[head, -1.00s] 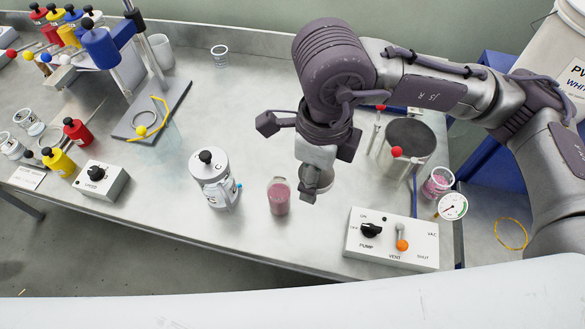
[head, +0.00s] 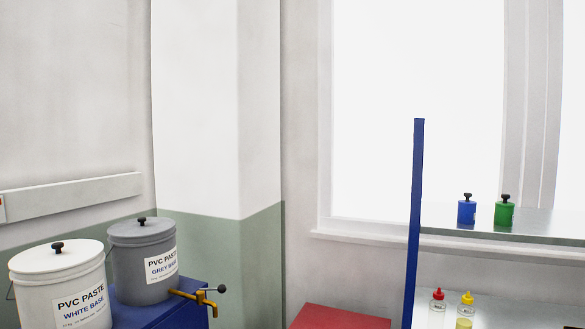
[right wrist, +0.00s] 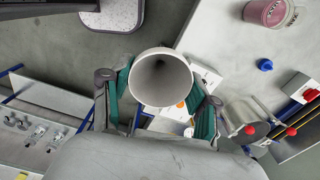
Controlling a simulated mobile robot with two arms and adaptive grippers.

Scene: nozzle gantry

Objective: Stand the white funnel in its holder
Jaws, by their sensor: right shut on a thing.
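The white funnel (right wrist: 160,78) shows in the right wrist view as a pale round cone, and I look into its wide mouth. My right gripper (right wrist: 163,100) is shut on it, with one green-padded finger on each side. The funnel is held up over the floor beside the bench edge. Its narrow end is hidden. I cannot make out its holder in either view. The head view shows no gripper, and my left gripper is in neither view.
In the head view, a white paste bucket (head: 60,285) and grey bucket (head: 143,262) stand left; a shelf (head: 510,222) holds blue and green pots.

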